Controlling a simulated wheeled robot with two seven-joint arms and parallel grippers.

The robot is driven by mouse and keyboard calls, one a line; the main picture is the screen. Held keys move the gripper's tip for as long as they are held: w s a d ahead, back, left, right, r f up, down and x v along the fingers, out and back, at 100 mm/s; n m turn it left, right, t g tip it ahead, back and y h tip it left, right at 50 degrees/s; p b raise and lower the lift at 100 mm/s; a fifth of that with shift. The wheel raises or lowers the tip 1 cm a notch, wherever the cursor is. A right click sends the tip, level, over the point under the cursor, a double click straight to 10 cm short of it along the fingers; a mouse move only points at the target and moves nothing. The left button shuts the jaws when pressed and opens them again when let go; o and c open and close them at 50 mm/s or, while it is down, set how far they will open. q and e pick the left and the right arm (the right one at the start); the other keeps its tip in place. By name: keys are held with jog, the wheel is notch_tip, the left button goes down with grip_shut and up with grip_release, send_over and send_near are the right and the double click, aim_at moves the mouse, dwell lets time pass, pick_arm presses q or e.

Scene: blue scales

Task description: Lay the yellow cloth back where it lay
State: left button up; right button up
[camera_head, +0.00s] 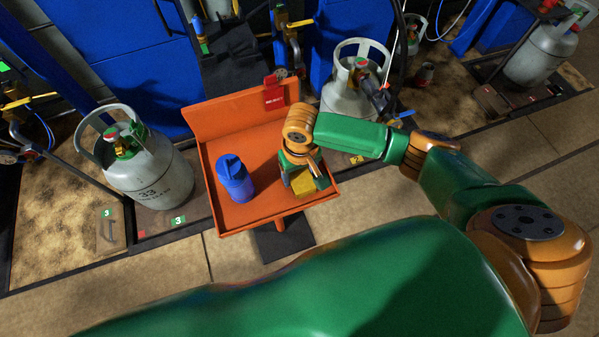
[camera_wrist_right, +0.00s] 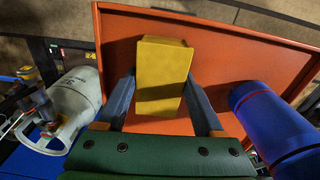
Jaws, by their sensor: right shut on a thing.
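The yellow cloth (camera_head: 304,187) shows as a small block-shaped bundle at the right front part of the orange tray (camera_head: 240,215). In the right wrist view the cloth (camera_wrist_right: 163,62) stands between the two fingers. My right gripper (camera_head: 308,181) reaches down over the tray and is shut on the cloth. In the wrist view the gripper's fingers (camera_wrist_right: 161,95) lie along both sides of it. I cannot tell whether the cloth touches the tray floor or hangs just above it. My left gripper is not in view.
A blue bottle (camera_head: 234,179) stands on the tray left of the cloth; it also shows in the wrist view (camera_wrist_right: 270,115). A red tag (camera_head: 274,95) is at the tray's back edge. Grey gas cylinders stand left (camera_head: 150,178) and behind right (camera_head: 348,97). Tray floor around the bottle is bare.

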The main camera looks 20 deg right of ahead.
aim_at(300, 176)
jog(key=o, duration=1.5)
jog(key=r+p, duration=0.1)
jog(key=r, duration=1.1)
jog(key=shift+s+r+p, duration=0.1)
jog(key=shift+s+p, duration=0.1)
jog(key=shift+p, duration=0.2)
